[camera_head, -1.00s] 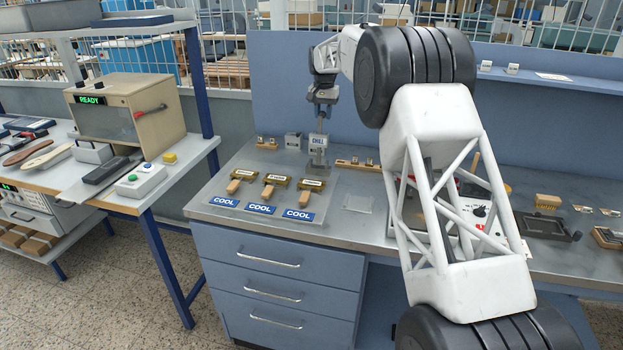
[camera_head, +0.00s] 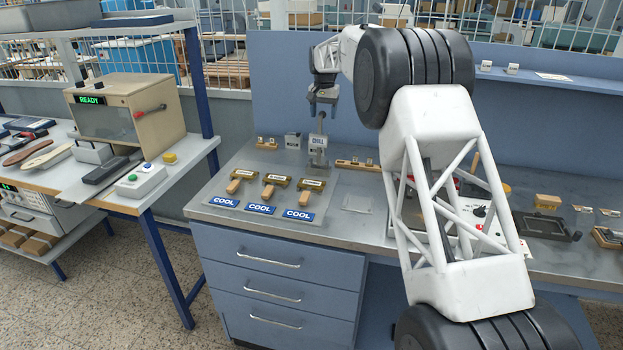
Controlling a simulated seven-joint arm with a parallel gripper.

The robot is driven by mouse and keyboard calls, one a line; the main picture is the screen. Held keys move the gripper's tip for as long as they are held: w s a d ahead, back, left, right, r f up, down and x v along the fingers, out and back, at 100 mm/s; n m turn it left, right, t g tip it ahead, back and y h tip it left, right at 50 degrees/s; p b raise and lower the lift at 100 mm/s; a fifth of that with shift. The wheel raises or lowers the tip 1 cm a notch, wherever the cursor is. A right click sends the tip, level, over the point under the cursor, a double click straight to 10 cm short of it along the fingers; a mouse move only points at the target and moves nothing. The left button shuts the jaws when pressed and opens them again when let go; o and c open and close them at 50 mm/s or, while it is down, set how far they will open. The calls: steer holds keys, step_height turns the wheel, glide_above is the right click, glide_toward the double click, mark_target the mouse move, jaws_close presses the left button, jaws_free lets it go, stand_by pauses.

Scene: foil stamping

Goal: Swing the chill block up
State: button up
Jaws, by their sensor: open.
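The chill block (camera_head: 318,142) is a small grey block with a white "CHILL" label, at the back of the blue bench. A thin grey post or handle (camera_head: 320,122) rises from it. My gripper (camera_head: 323,104) is above the block, pointing down with its fingers apart. The fingertips are close to the top of the post; whether they touch it I cannot tell. Nothing shows between the fingers apart from that post below them.
Three brass-coloured pieces with wooden handles (camera_head: 269,193) lie in front of the block, behind blue "COOL" labels (camera_head: 261,209). A wooden rack (camera_head: 357,165) is right of the block, a small grey box (camera_head: 293,140) left. My arm hides much of the right bench.

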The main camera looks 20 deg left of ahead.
steer(key=shift+r, duration=2.4)
steer(key=s+d+r, duration=0.5)
steer(key=s+d, duration=0.2)
steer(key=d, duration=0.1)
steer(key=s+d+r, duration=0.5)
steer(key=s+d, duration=0.2)
steer(key=d, duration=0.2)
steer(key=s+d+r+t, duration=0.1)
steer(key=s+d, duration=0.5)
steer(key=s, duration=0.3)
steer(key=s+d+r, duration=0.1)
steer(key=s+d, duration=0.5)
steer(key=s, duration=0.2)
steer(key=s+d+f, duration=0.4)
steer(key=s+f, duration=0.1)
steer(key=s, duration=0.8)
steer(key=s+d+f+t, duration=0.1)
steer(key=s+d+f, duration=0.4)
steer(key=s, duration=0.8)
steer(key=s+d+f, duration=0.5)
steer(key=s, duration=0.8)
steer(key=shift+s+f+t, duration=0.2)
steer(key=shift+s+t, duration=0.1)
steer(key=shift+s, duration=0.05)
